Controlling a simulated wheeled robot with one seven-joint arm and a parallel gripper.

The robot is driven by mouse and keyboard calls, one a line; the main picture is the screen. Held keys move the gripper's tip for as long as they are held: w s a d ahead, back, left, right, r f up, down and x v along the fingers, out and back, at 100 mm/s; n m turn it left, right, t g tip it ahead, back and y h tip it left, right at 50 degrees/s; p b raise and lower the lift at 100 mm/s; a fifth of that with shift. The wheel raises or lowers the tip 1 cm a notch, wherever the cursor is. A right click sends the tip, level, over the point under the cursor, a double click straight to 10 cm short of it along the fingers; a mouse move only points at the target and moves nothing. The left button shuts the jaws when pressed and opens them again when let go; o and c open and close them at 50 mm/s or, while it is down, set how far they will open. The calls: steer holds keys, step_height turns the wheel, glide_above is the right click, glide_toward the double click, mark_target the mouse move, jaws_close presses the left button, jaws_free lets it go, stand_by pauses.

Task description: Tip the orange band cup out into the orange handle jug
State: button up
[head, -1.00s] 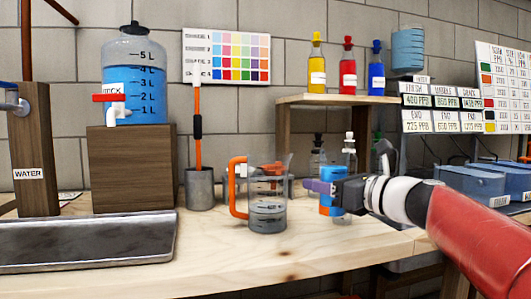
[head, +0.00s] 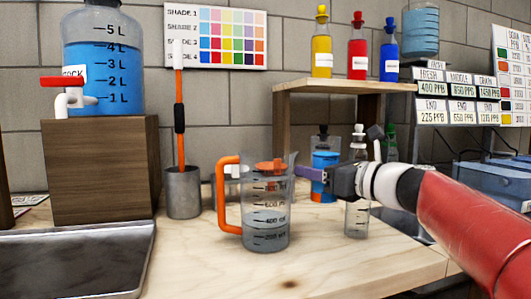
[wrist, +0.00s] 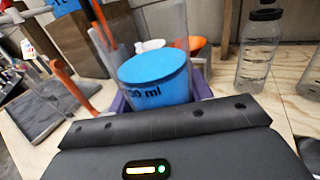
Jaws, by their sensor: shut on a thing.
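The clear jug with the orange handle (head: 228,205) stands upright on the bench in the head view, with some clear liquid low inside. Its handle points left. My gripper (head: 312,174) is shut on a clear cup (head: 325,160) of blue liquid, just right of the jug's spout. In the wrist view the cup (wrist: 152,75) sits between my purple fingers, its blue surface well below the rim. The cup looks about upright and apart from the jug. The jug's orange handle (wrist: 70,82) shows at the left of the wrist view.
A stoppered clear bottle (head: 357,205) stands close by my gripper. A wooden shelf (head: 340,87) with yellow, red and blue bottles is behind. A metal pot (head: 184,195), a wooden block (head: 98,170) with the blue tank and a metal tray (head: 75,262) are left. The front bench is clear.

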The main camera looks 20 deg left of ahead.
mark_target(315, 138)
steer(key=shift+r, duration=0.2)
steer(key=shift+s+a+r+n+g+h+p, duration=0.15)
steer(key=shift+s+a+r+n+h+p, duration=0.2)
steer(key=shift+n, duration=0.45)
steer(key=shift+a+r+n+g+h+p, duration=0.15)
steer(key=shift+n+h+p, duration=0.25)
steer(key=shift+n, duration=0.4)
step_height(315, 138, up, 7)
steer(key=n+h+p, duration=0.1)
steer(key=n+p, duration=0.1)
steer(key=p, duration=0.4)
steer(key=shift+s+a, duration=0.3)
steer(key=shift+a, duration=0.15)
steer(key=shift+s+a+r+n+h+p, duration=0.1)
steer(key=shift+a+r+n+h+p, duration=0.15)
steer(key=shift+n+p, duration=0.2)
steer(key=shift+d+f+n+h, duration=0.1)
steer(key=shift+f+n+h, duration=0.25)
steer(key=shift+n+h, duration=0.2)
steer(key=shift+d+f+n+h+b, duration=0.2)
steer(key=shift+f+n+b, duration=0.4)
steer(key=shift+f+b, duration=0.5)
steer(key=shift+w+f+n+h+b, duration=0.2)
steer(key=shift+n+h+b, duration=0.1)
steer(key=shift+n+h, duration=0.25)
